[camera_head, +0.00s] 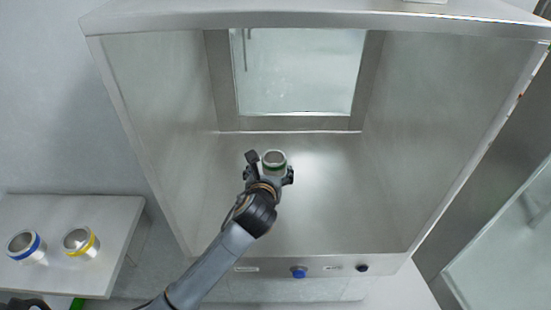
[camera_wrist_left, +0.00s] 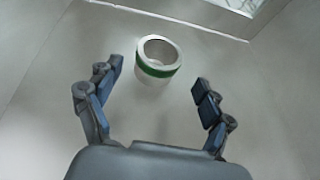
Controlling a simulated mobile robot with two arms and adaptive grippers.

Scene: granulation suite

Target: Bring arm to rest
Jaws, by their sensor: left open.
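My left gripper (camera_head: 270,168) is inside the steel chamber (camera_head: 330,215), with its fingers spread. It also shows in the left wrist view (camera_wrist_left: 152,105), open, one finger on each side and apart from the cup. A metal cup with a green band (camera_head: 274,158) stands upright on the chamber floor just beyond the fingertips. The same cup shows in the left wrist view (camera_wrist_left: 157,62), with open floor between it and each finger. My left arm reaches in over the chamber's front edge from the lower left. My right gripper is not in view.
A side table (camera_head: 112,215) at the left bears a cup with a blue band (camera_head: 26,246) and a cup with a yellow band (camera_head: 80,242). The chamber has side walls, a back window (camera_head: 300,75) and a front panel with a blue button (camera_head: 299,272). The chamber floor is otherwise clear.

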